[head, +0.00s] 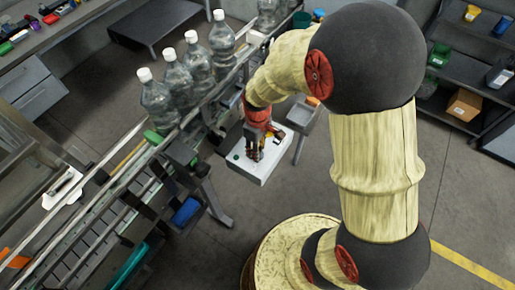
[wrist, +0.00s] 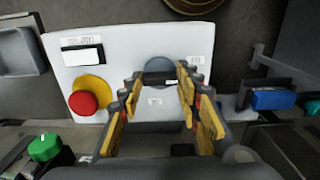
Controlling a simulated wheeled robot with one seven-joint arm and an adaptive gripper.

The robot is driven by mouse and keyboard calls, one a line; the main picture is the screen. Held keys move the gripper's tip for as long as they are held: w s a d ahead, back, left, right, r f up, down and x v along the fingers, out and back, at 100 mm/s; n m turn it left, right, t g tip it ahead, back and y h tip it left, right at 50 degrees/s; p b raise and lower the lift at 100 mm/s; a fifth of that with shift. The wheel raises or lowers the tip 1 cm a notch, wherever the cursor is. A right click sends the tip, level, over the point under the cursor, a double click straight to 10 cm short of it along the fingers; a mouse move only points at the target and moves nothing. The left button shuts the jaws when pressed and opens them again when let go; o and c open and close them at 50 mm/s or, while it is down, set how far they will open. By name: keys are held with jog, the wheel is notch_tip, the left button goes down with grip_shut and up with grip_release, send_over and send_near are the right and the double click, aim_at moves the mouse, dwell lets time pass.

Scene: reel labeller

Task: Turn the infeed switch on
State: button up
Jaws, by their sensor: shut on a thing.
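The white control panel (wrist: 115,60) fills the upper middle of the wrist view. It carries a round grey switch (wrist: 158,66) with a dark bar handle. My gripper (wrist: 158,78) is over this switch, with its yellow-padded fingertips at the two ends of the bar, shut on the handle. The bar lies crosswise in the picture. Small labels beside the switch are too small to read, so I cannot confirm it is the infeed switch. In the head view my gripper (head: 256,148) points down onto the white panel (head: 262,168), and hides the switch.
A red button on a yellow base (wrist: 83,102) and a white rocker (wrist: 83,55) sit left of the switch. A green knob (wrist: 44,147) is at lower left. The conveyor (head: 150,165) with several clear bottles (head: 199,60) runs beside the panel. A blue-fronted part (wrist: 273,99) is at right.

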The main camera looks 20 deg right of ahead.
jog(key=shift+m, duration=0.4)
jog(key=m, duration=0.3)
jog(key=shift+m, duration=0.4)
jog(key=m, duration=0.9)
jog(key=shift+p, duration=0.35)
jog(key=m, duration=0.4)
jog(key=shift+m, duration=0.3)
jog(key=o, duration=1.1)
jog(key=shift+o, duration=0.2)
